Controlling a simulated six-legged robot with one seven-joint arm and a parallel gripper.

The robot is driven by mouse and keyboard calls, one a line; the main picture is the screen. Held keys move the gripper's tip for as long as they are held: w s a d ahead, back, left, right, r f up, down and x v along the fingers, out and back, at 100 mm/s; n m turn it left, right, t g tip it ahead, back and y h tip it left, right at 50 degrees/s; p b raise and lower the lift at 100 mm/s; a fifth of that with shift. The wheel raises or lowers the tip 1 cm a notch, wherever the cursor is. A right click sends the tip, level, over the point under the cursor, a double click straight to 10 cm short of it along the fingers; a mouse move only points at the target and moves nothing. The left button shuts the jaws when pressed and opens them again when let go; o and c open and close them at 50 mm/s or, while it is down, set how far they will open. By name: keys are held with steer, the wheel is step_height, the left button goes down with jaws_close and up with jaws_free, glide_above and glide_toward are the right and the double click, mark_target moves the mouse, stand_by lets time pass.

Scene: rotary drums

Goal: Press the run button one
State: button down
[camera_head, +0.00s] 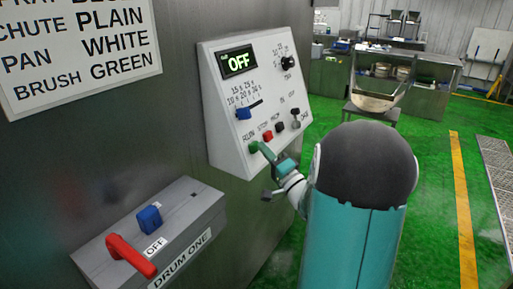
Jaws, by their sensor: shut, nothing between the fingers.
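The white control panel (222,118) is on the grey metal wall, with a display (238,62) reading OFF. A green button (254,147) sits at the left end of its lower row, under a small label that looks like RUN. My gripper (266,152) is shut and empty, with its tip close to the right side of the green button. I cannot tell whether it touches the button. My teal arm with its dark round joint stands at the right of the panel.
Red (267,135) and black (280,127) buttons sit just right of the green one. A blue slider (244,113) is above. A grey DRUM ONE box (185,215) with a red handle (131,256) and blue switch (149,217) juts out at lower left.

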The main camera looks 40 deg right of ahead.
steer(key=shift+w+a+f, duration=0.15)
steer(key=shift+w, duration=0.25)
stand_by(0.4)
steer(key=shift+s, duration=0.1)
steer(key=shift+s+d+r, duration=0.15)
steer(key=shift+s, duration=0.25)
steer(key=shift+s+d+r, duration=0.1)
steer(key=shift+s+r, duration=0.05)
steer(key=shift+s, duration=0.2)
steer(key=s, duration=0.1)
steer(key=s+d+r, duration=0.1)
steer(key=s, duration=0.2)
steer(key=shift+s+d+r, duration=0.2)
steer(key=shift+d+r, duration=0.1)
steer(key=shift+r, duration=0.05)
stand_by(1.0)
